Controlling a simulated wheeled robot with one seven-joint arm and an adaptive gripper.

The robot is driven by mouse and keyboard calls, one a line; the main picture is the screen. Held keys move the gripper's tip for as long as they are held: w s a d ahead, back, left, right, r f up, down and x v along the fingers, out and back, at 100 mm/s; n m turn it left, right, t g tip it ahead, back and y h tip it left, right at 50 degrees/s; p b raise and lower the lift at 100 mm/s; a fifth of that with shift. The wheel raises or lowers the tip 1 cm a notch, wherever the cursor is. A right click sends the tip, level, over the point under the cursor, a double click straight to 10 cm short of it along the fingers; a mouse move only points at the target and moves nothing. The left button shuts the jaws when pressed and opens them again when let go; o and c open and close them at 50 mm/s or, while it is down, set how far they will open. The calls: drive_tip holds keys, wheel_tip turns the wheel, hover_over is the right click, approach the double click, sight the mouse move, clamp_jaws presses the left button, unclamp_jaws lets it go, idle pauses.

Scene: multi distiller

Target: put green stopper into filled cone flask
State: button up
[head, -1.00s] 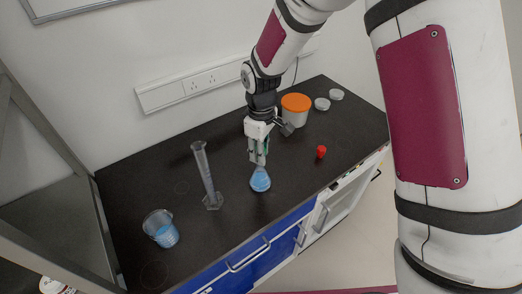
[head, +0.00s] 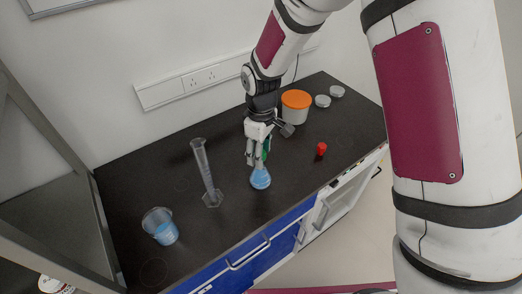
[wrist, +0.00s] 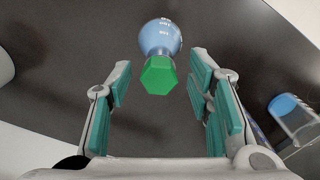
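The cone flask (head: 260,179) stands upright on the dark bench and holds blue liquid. The green stopper (wrist: 158,75) sits at the flask's mouth in the wrist view, with the flask body (wrist: 160,38) beyond it. In the head view the stopper (head: 265,150) shows as a bit of green beside the fingers. My gripper (head: 257,158) is just above the flask. In the wrist view its fingers (wrist: 160,90) are spread apart on both sides of the stopper, touching neither side. How deep the stopper sits in the neck is hidden.
A graduated cylinder (head: 207,172) stands close to the flask's left. A beaker with blue liquid (head: 161,227) is at the front left. A red stopper (head: 321,149) lies to the right. An orange-lidded tub (head: 296,107) and two small grey lids (head: 322,101) are behind.

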wheel_tip(320, 180, up, 12)
idle(0.7)
idle(0.4)
drive_tip(key=s+d+r+m+t, duration=0.1)
drive_tip(key=s+d+r+m, duration=0.3)
drive_tip(key=r, duration=0.3)
drive_tip(key=s+d+r+m+t, duration=0.1)
drive_tip(key=s+d+r+t, duration=0.1)
drive_tip(key=s+d+r, duration=0.35)
drive_tip(key=s+d+r+m+t, duration=0.1)
drive_tip(key=s+d+r+m, duration=0.1)
drive_tip(key=s, duration=0.4)
drive_tip(key=s+d+r+m+t, duration=0.1)
drive_tip(key=s+d+r+m, duration=0.1)
drive_tip(key=s+d+m, duration=0.3)
drive_tip(key=shift+s+d+r+t, duration=0.35)
drive_tip(key=shift+s+d, duration=0.35)
drive_tip(key=shift+s, duration=0.2)
